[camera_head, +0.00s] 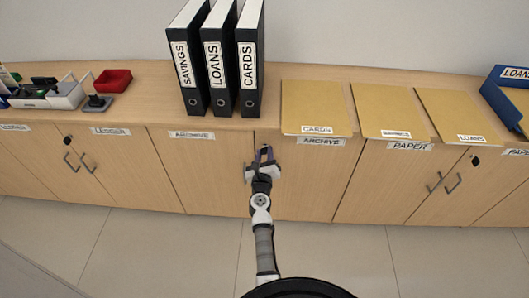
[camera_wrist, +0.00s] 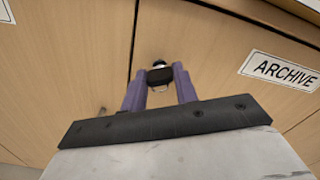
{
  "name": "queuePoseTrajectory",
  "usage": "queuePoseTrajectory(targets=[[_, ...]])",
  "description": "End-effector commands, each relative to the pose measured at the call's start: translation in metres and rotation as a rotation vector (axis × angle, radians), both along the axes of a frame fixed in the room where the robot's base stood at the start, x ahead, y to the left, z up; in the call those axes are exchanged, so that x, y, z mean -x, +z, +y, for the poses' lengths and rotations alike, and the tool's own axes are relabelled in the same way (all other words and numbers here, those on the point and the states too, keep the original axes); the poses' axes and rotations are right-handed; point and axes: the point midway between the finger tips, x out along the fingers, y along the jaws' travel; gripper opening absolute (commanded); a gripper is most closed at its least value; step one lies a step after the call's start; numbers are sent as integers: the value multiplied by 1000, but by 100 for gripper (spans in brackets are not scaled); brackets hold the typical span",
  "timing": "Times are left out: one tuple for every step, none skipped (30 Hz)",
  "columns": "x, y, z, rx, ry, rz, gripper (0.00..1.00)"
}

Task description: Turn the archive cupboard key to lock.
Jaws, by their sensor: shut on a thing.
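The archive cupboard (camera_head: 205,165) has two pale wood doors, each with an ARCHIVE label; the right label also shows in the wrist view (camera_wrist: 284,71). The key (camera_wrist: 160,76) has a black head and sits in a metal lock (camera_wrist: 159,63) beside the gap between the doors. My gripper (camera_wrist: 159,80) has purple fingers closed on the two sides of the key's head. In the head view my gripper (camera_head: 266,155) is at the top of the right archive door, and it hides the key there. I cannot tell the key's exact turn angle.
Three black binders (camera_head: 218,65) stand on the counter above, with tan folders (camera_head: 316,105) to their right. A red tray (camera_head: 112,81) and stationery lie at the left. Neighbouring cupboards have dark handles (camera_head: 444,182). The floor in front is clear.

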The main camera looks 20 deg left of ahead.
Motion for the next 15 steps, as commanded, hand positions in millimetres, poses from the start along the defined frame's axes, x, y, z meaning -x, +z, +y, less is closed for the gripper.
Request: queuePoseTrajectory(targets=[[-1, 3, 0, 41, 0, -13, 6], [0, 3, 0, 70, 0, -21, 6], [0, 3, 1, 107, 1, -31, 6], [-1, 3, 1, 133, 0, -39, 6], [-1, 3, 1, 161, 1, -47, 6], [-1, 3, 1, 197, 1, -59, 6], [-1, 3, 1, 224, 1, -66, 6], [-1, 3, 1, 252, 1, -74, 6], [-1, 3, 1, 290, 1, -85, 6], [-1, 3, 1, 316, 1, -93, 6], [-1, 3, 1, 344, 1, -101, 6], [-1, 3, 1, 381, 1, -111, 6], [-1, 3, 1, 407, 1, -119, 6], [-1, 3, 1, 436, 1, -127, 6], [-1, 3, 1, 471, 1, -137, 6]])
